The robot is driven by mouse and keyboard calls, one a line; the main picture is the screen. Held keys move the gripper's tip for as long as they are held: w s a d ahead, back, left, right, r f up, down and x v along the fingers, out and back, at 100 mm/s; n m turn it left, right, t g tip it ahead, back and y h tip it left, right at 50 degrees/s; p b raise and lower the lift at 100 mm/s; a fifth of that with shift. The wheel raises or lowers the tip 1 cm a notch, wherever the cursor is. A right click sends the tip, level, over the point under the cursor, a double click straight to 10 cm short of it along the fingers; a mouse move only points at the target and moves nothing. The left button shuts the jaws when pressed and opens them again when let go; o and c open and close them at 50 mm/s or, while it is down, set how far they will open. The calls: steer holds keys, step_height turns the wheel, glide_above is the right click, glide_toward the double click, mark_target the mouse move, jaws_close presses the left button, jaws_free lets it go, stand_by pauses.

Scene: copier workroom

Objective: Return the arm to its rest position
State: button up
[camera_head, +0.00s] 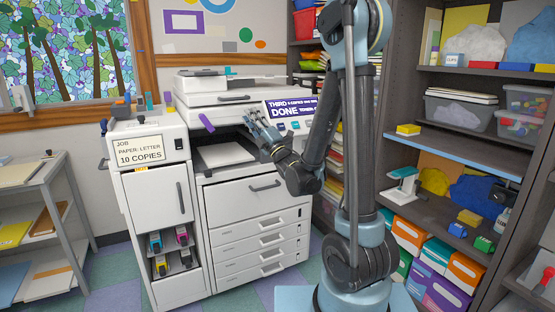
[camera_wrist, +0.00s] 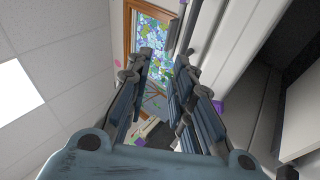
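My arm is bent at the right of the head view, with its wrist low and my gripper (camera_head: 254,122) pointing up and left in front of the copier (camera_head: 250,197). The gripper is close to the copier's display panel (camera_head: 291,108), which reads "THIRD" and "DONE". In the wrist view my gripper (camera_wrist: 168,75) has its two fingers apart with nothing between them. Whether the gripper touches the copier I cannot tell.
A side cabinet (camera_head: 157,195) with a "10 COPIES" sign stands left of the copier, holding colored cartridges. A grey shelf unit (camera_head: 434,150) stands close on the right of my arm. A grey table (camera_head: 62,165) is at the left. Tiled floor shows between table and cabinet.

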steer(key=w+d+f+m+h, duration=0.2)
steer(key=d+m+h, duration=0.3)
steer(key=d, duration=0.1)
steer(key=w+d+f+m+h, duration=0.2)
steer(key=d+f+m+h, duration=0.1)
steer(key=d+m+h, duration=0.25)
steer(key=s+d+f+m+g+h, duration=0.45)
steer(key=d+f+m, duration=0.25)
steer(key=d, duration=0.2)
steer(key=s+d+f+m+g, duration=0.2)
steer(key=s+f, duration=0.3)
steer(key=s, duration=0.4)
steer(key=s+d+f+m+g+h, duration=0.1)
steer(key=s+d+f+m+g, duration=0.2)
steer(key=s, duration=0.7)
steer(key=s+d+f+m+g+h, duration=0.1)
steer(key=s+f+m+g, duration=0.4)
steer(key=s, duration=0.5)
step_height(320, 180, down, 2)
steer(key=shift+s+d+g, duration=0.2)
steer(key=shift+d+g, duration=0.45)
steer(key=shift+d, duration=0.2)
